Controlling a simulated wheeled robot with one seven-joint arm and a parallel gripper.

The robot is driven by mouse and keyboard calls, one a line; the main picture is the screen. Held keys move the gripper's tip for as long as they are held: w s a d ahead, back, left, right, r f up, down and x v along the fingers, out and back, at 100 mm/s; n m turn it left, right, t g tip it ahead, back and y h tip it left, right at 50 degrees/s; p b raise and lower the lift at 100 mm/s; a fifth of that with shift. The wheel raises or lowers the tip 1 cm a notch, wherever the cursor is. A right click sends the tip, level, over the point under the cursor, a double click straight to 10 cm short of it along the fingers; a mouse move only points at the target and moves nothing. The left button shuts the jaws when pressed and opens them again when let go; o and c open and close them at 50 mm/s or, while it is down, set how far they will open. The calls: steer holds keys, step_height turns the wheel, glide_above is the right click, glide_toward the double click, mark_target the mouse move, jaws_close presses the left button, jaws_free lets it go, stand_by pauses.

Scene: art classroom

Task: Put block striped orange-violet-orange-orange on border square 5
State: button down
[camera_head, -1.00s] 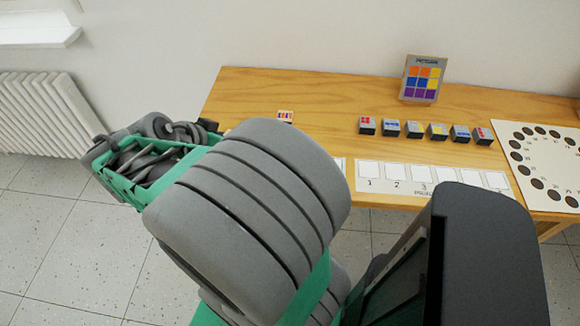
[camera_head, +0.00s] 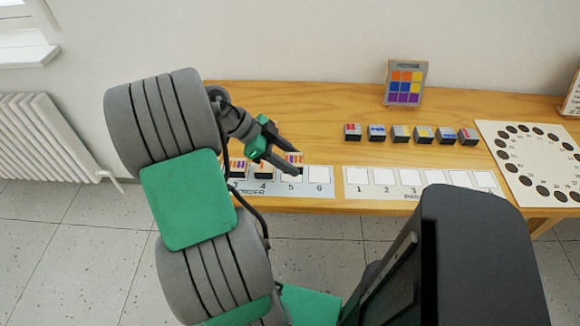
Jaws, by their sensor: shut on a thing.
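A small block with orange and violet stripes (camera_head: 295,158) is between the fingertips of my gripper (camera_head: 293,163), which is shut on it. The full stripe order is too small to read. The block is at the back edge of square 5 (camera_head: 291,181) on the white border strip (camera_head: 306,191). I cannot tell whether it touches the strip. A striped block (camera_head: 238,168) is at the square left of 4, and another block (camera_head: 263,170) is on square 4. Square 6 (camera_head: 319,175) is empty. My arm hides the strip's left end.
A second numbered strip (camera_head: 430,192) with empty squares lies to the right. Several blocks stand in a row behind it, including a red-marked one (camera_head: 353,131). A colour-grid card (camera_head: 405,83) stands at the back. A board with dark discs (camera_head: 520,185) lies at far right.

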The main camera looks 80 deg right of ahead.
mark_target(290, 160)
steer(key=d+f, duration=0.1)
steer(key=f, duration=0.1)
steer(key=d+f, duration=0.1)
steer(key=shift+w+d+f, duration=0.1)
steer(key=shift+w+d, duration=0.2)
step_height(290, 160, down, 3)
steer(key=shift+r, duration=0.15)
steer(key=shift+f, duration=0.35)
steer(key=c, duration=0.7)
jaws_free()
steer(key=shift+r, duration=0.1)
